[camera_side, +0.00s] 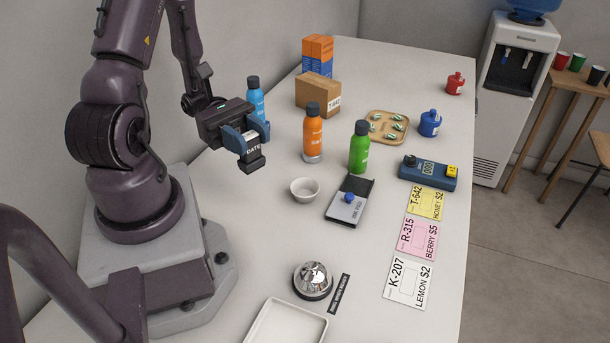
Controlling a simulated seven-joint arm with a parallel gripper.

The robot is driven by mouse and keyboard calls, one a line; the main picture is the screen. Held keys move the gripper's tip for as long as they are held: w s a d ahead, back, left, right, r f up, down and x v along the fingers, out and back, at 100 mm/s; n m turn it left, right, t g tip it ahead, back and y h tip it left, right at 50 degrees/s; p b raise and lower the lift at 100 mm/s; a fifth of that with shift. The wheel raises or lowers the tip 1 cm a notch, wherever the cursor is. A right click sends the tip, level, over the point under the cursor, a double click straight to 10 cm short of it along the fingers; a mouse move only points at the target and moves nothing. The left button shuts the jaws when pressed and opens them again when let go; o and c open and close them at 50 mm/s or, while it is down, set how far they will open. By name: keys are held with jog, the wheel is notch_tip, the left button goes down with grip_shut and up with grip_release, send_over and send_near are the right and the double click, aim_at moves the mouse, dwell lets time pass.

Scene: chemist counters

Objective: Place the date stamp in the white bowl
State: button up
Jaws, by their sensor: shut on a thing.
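The date stamp (254,161) is a small dark block with a pale label reading "DATE". My gripper (247,138) has blue fingers and is shut on the stamp, holding it in the air. The white bowl (304,192) is small and round and stands on the counter, to the right of and lower than the stamp in the picture. The bowl looks empty. The stamp and the bowl are apart.
A blue bottle (256,97) stands behind my gripper. Orange (312,135) and green (359,150) bottles stand beyond the bowl. A bell (312,279) and white tray (284,325) are nearer. Counter left of the bowl is clear.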

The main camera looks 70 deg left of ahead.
jog(key=w+a+f, duration=0.2)
jog(key=w+f, duration=0.1)
jog(key=w, duration=0.3)
jog(key=shift+w, duration=0.15)
jog(key=w+f, duration=0.1)
jog(key=w+a+f, duration=0.1)
jog(key=w+f, duration=0.2)
jog(key=f, duration=0.1)
jog(key=shift+w+a, duration=0.25)
jog(key=shift+a, duration=0.05)
jog(key=shift+w+a+f, duration=0.1)
jog(key=shift+w+f, duration=0.15)
jog(key=shift+f, duration=0.85)
jog(key=shift+w+a+f, duration=0.1)
jog(key=shift+w+f, duration=0.1)
jog(key=shift+f, duration=0.85)
jog(key=shift+f, duration=0.1)
jog(key=shift+f, duration=0.5)
jog(key=o, duration=1)
